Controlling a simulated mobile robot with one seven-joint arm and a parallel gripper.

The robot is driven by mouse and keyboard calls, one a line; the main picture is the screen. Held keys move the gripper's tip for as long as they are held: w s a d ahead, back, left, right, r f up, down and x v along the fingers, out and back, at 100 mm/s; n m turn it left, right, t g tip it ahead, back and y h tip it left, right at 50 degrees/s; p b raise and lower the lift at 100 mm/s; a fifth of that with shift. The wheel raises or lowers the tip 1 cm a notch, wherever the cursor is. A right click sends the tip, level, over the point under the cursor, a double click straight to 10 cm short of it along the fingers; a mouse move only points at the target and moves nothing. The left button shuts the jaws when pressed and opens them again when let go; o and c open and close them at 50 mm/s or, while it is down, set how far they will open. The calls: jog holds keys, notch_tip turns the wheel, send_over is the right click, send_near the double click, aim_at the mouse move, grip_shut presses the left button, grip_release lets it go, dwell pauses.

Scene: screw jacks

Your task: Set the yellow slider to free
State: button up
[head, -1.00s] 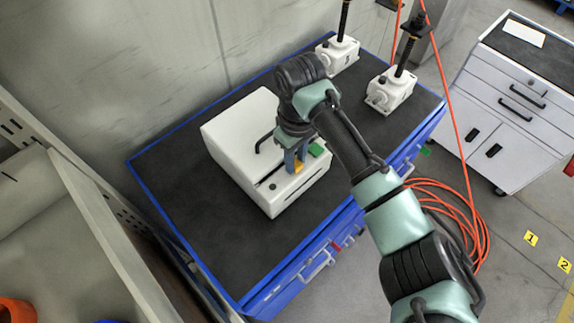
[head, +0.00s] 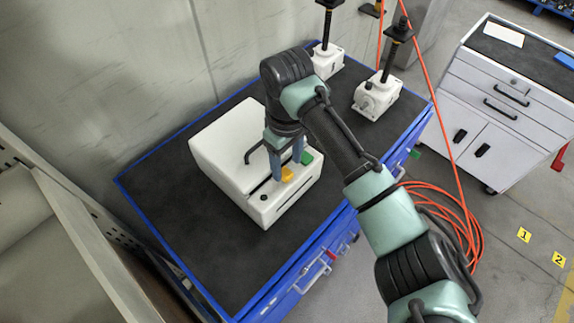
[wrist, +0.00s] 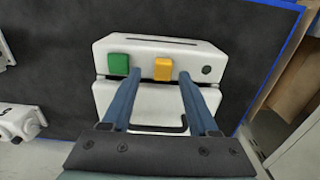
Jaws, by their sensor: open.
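A white box (head: 225,150) with a black handle (head: 254,150) stands on the dark-topped blue bench. The yellow slider (head: 287,174) sits along a dark slot near the box's front; it also shows in the wrist view (wrist: 163,69). A green block (wrist: 118,64) is left of it in the wrist view, and a round dark knob (wrist: 207,70) is right of it. My gripper (head: 287,169) is open and points down at the slider. In the wrist view, its two blue fingertips (wrist: 160,73) appear on either side of the slider, apart from it. Their exact height is unclear.
Two white screw jacks (head: 377,97) (head: 327,61) with black spindles stand on the bench's back right. A grey wall (head: 90,70) runs behind the bench. Orange hose (head: 455,215) lies coiled on the floor beside it. The bench top left of the box is clear.

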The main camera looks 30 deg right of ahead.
aim_at(287, 171)
notch_tip(287, 171, up, 11)
dwell(0.3)
dwell(0.5)
jog(key=w+a+r+n+t+y+b, duration=0.1)
jog(key=w+a+r+t+b, duration=0.15)
jog(key=w+a+t, duration=0.35)
jog(key=w+a+r+n+t+y+b, duration=0.1)
jog(key=w+a+r, duration=0.35)
jog(key=a, duration=0.45)
jog(key=w+a+r+t+y+b, duration=0.1)
jog(key=w+a+r+t+y, duration=0.1)
jog(key=a+r+t, duration=0.65)
jog(key=s+d+r+m+t+b, duration=0.1)
jog(key=s+r+t, duration=0.2)
jog(key=s+r, duration=0.35)
jog(key=s+d+r+m+t+b, duration=0.15)
jog(key=s+r+t, duration=0.25)
jog(key=r, duration=0.6)
jog(key=s+d+r+m+t+h+b, duration=0.1)
jog(key=s+d+r+m+t+h, duration=0.2)
jog(key=s, duration=0.6)
jog(key=shift+d+r+t+h, duration=0.5)
jog(key=shift+r+t, duration=0.25)
jog(key=shift+t, duration=0.2)
